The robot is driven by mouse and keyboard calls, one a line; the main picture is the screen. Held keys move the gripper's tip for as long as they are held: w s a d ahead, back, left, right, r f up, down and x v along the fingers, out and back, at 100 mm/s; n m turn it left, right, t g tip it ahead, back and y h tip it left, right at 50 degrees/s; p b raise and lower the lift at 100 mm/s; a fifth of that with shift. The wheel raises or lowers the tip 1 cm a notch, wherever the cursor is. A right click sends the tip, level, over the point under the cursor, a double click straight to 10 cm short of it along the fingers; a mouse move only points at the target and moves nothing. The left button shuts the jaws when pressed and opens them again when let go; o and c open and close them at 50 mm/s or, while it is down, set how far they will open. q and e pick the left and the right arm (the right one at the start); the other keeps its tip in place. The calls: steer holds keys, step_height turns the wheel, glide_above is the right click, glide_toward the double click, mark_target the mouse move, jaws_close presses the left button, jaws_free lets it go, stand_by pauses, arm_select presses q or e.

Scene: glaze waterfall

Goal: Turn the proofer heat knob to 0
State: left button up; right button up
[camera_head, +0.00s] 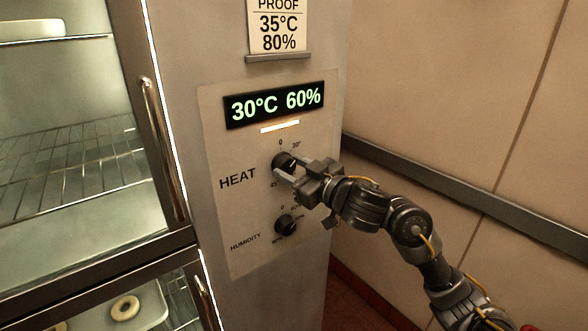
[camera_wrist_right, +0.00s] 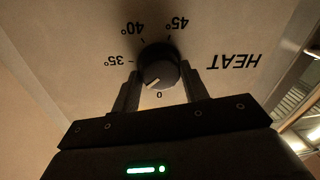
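The dark round heat knob (camera_head: 284,160) is on the proofer's control panel beside the word HEAT. The upside-down right wrist view shows the knob (camera_wrist_right: 160,70) with its white pointer toward the lower left, between the 0 at the bottom and the 35° at the left. The 30° mark is hidden there. My right gripper (camera_head: 284,171) is at the knob; in the wrist view the gripper's fingers (camera_wrist_right: 161,72) stand on either side of it, with what looks like a narrow gap at each side. My left gripper is not in view.
A lit display (camera_head: 275,104) reads 30°C 60%. A card (camera_head: 278,28) above reads PROOF 35°C 80%. The humidity knob (camera_head: 286,224) is just below my right gripper. A glass door with a vertical handle (camera_head: 164,150) is at left, and a wall rail (camera_head: 440,180) at right.

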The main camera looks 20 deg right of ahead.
steer(key=c, duration=0.4)
steer(key=shift+o, duration=0.2)
steer(key=n+p, duration=0.1)
steer(key=n, duration=0.2)
steer(key=shift+r+n, duration=0.15)
steer(key=shift+n, duration=0.25)
steer(key=shift+n+h, duration=0.3)
steer(key=shift+n, duration=0.9)
steer(key=shift+a+n+h, duration=0.15)
steer(key=shift+n+h, duration=0.15)
steer(key=shift+n, duration=1.4)
steer(key=o, duration=1)
